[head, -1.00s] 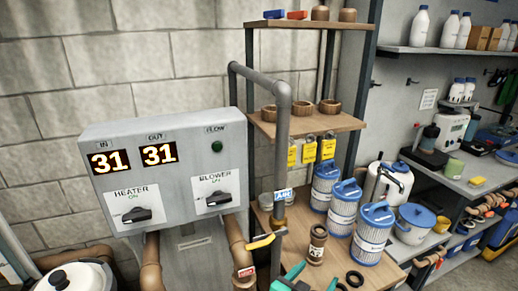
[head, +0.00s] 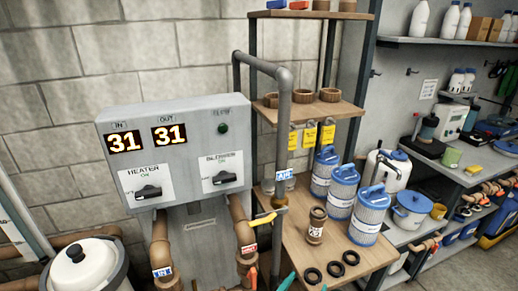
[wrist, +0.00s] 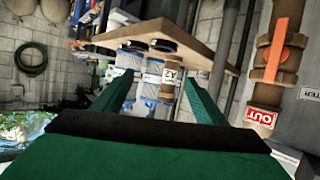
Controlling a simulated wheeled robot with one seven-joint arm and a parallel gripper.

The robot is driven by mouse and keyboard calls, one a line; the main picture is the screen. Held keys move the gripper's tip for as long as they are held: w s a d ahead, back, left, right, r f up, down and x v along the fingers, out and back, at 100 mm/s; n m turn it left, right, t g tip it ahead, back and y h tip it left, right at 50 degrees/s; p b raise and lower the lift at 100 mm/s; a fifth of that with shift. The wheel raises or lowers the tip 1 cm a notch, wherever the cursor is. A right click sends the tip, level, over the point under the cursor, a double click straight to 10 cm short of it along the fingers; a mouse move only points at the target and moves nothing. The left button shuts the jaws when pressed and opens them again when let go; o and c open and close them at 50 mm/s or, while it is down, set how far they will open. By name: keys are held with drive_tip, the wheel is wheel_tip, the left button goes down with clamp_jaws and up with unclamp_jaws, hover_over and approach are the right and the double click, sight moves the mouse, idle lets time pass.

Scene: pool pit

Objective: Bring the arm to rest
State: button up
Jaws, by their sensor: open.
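My gripper (wrist: 158,84) shows in the wrist view as two green fingers spread apart with nothing held between them. Beyond the fingers are a wooden shelf unit, blue-topped filter cartridges (wrist: 130,58) and a brown jar (wrist: 168,80), all apart from the fingers as far as I can tell. In the head view only a green fingertip (head: 287,282) shows at the bottom edge, in front of the wooden shelf. The rest of my arm is hidden below that frame.
The grey heater panel (head: 185,130) reads 31 in and 31 out. Brown pipes, with an OUT label (head: 249,249) and an orange handle (wrist: 277,58), run below it. A yellow-handled valve (head: 265,219) and a white pot (head: 82,268) stand nearby. A workbench (head: 480,180) is at right.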

drive_tip(key=s+a+f+n+t+y, duration=0.1)
drive_tip(key=s+a+f+n+y, duration=0.1)
drive_tip(key=s+a+f, duration=0.4)
drive_tip(key=s+a+f+n+t+y, duration=0.1)
drive_tip(key=s+a+f+n+y, duration=0.2)
drive_tip(key=s, duration=0.6)
drive_tip(key=s+a+y, duration=0.1)
drive_tip(key=s+a, duration=0.1)
drive_tip(key=s, duration=0.7)
drive_tip(key=s+a+r+t, duration=0.1)
drive_tip(key=s, duration=0.9)
drive_tip(key=shift+a+r+y, duration=0.3)
drive_tip(key=shift+a+y, duration=0.1)
